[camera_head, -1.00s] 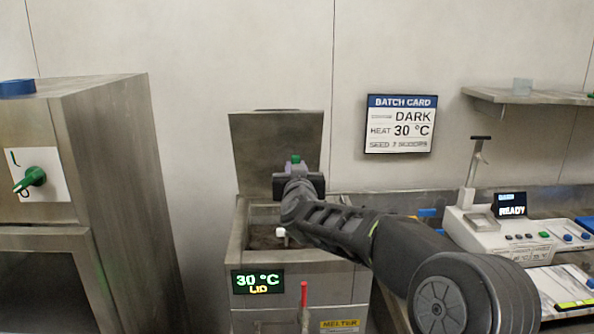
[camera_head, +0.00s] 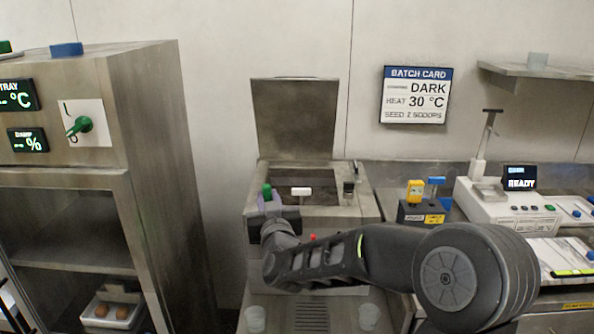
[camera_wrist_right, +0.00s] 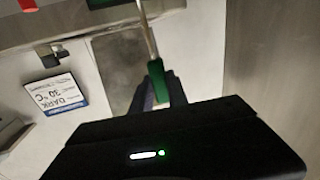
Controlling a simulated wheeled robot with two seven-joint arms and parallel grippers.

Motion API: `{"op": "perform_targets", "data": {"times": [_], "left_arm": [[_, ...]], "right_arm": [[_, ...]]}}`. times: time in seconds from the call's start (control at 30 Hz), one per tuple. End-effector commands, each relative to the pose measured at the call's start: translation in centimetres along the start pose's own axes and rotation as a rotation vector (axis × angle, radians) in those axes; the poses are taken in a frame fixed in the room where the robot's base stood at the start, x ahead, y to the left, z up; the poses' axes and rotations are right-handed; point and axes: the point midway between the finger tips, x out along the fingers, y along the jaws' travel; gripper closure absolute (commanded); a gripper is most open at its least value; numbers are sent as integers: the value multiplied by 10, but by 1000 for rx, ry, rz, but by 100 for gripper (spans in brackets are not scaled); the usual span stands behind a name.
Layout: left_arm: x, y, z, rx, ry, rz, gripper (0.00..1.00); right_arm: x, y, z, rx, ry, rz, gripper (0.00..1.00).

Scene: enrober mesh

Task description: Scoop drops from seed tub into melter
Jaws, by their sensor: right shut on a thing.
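The melter (camera_head: 342,217) is a steel cabinet with its lid (camera_head: 295,120) standing open; a white knob shows at its dark opening. My right gripper (camera_head: 267,203) is at the melter's front left top edge, left of the opening. It is shut on the green handle (camera_head: 267,190) of a tool. In the right wrist view a thin metal shaft runs from this green handle (camera_wrist_right: 157,80); the tool's far end is out of frame, so I cannot see its load. I cannot pick out the seed tub for sure. My left gripper is not in view.
A steel cabinet (camera_head: 150,120) with a green knob and a tray of brown pieces stands left. A dark block (camera_head: 420,213) with yellow and blue handles and a white instrument (camera_head: 507,210) are right. My right arm hides the melter's front.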

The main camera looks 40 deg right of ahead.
Motion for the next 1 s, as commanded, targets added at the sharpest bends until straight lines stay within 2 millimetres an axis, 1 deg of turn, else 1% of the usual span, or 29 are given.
{"op": "perform_targets", "data": {"times": [0.03, 0.07, 0.1, 0.2, 0.3, 0.4, 0.5, 0.57, 1.0], "left_arm": [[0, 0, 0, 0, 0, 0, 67], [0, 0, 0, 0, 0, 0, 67], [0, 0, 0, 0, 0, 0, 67], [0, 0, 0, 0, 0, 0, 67], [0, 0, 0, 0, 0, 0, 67], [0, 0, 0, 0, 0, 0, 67], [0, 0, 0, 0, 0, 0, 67], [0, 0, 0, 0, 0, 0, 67], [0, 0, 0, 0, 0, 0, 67]], "right_arm": [[-11, -24, 17, -4, -5, -51, 100], [-19, -37, 27, -5, -5, -83, 100], [-30, -56, 39, -4, -3, -129, 100], [-58, -97, 66, 6, 0, -238, 100], [-83, -127, 85, 19, 4, -323, 100], [-101, -147, 98, 30, 7, -381, 100], [-111, -156, 104, 36, 9, -410, 100], [-113, -159, 106, 38, 10, -418, 100], [-113, -158, 106, 37, 11, -417, 100]]}}
